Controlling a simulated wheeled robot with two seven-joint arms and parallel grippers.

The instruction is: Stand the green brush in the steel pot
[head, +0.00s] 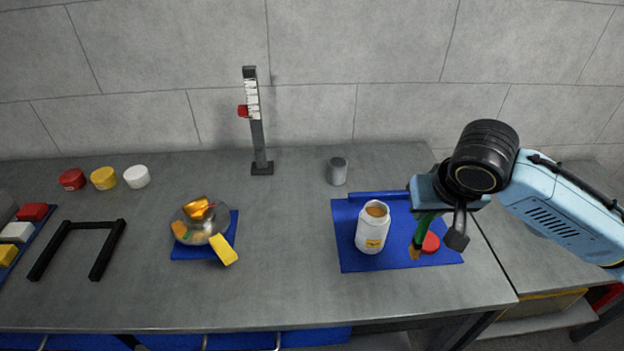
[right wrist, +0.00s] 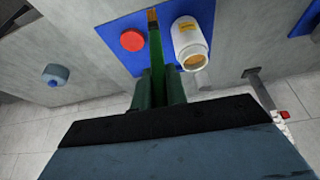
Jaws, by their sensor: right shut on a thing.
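The green brush (head: 423,230) is held in my right gripper (head: 438,222), bristle end down, over the right part of a blue mat. It also shows between the jaws in the right wrist view (right wrist: 155,48), with its brownish tip pointing away from the gripper. The steel pot (head: 338,171) is a small grey cylinder standing upright on the bench, behind the mat and left of my right gripper, apart from it. My left gripper is not in view.
A white jar (head: 373,228) and a red lid (head: 431,243) are on the blue mat (head: 352,262) beside the brush. A blue bar (head: 378,195) lies along its back edge. A gauge stand (head: 257,130) rises left of the pot. Bench around the pot is clear.

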